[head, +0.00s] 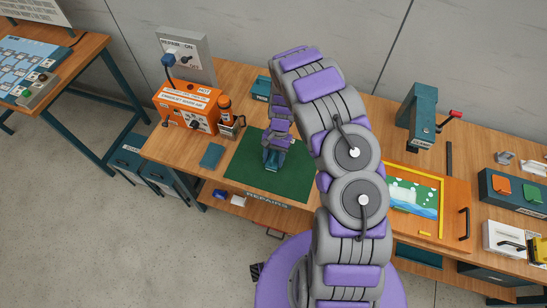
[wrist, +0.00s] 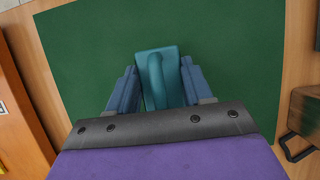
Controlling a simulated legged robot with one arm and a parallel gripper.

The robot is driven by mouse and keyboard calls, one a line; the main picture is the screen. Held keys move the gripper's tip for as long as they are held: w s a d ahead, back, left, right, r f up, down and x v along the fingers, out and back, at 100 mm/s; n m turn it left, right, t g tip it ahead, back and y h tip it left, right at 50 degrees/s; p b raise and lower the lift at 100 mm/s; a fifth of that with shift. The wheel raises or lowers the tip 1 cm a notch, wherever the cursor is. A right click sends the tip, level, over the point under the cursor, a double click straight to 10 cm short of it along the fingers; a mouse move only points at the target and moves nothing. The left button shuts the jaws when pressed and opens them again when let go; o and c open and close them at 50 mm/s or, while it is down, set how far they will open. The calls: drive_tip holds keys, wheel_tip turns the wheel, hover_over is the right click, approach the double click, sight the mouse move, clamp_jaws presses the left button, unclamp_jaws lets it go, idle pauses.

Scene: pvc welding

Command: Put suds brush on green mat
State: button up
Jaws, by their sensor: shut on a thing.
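My gripper (head: 275,155) is over the middle of the green mat (head: 243,172), pointing down. In the wrist view my gripper (wrist: 157,84) has one blue finger on each side of the teal suds brush (wrist: 168,54) and is shut on it. The brush has a flat block and a raised loop handle. In the head view only a small part of the brush (head: 272,168) shows below the fingers. The brush is over or on the mat; I cannot tell whether it touches it. The mat fills most of the wrist view (wrist: 245,50).
An orange welder box (head: 186,106) stands left of the mat, with a teal block (head: 211,156) beside the mat. A yellow-framed picture board (head: 413,190) lies to the right. A teal press (head: 420,115) stands behind it.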

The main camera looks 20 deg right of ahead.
drive_tip(key=o, duration=1.2)
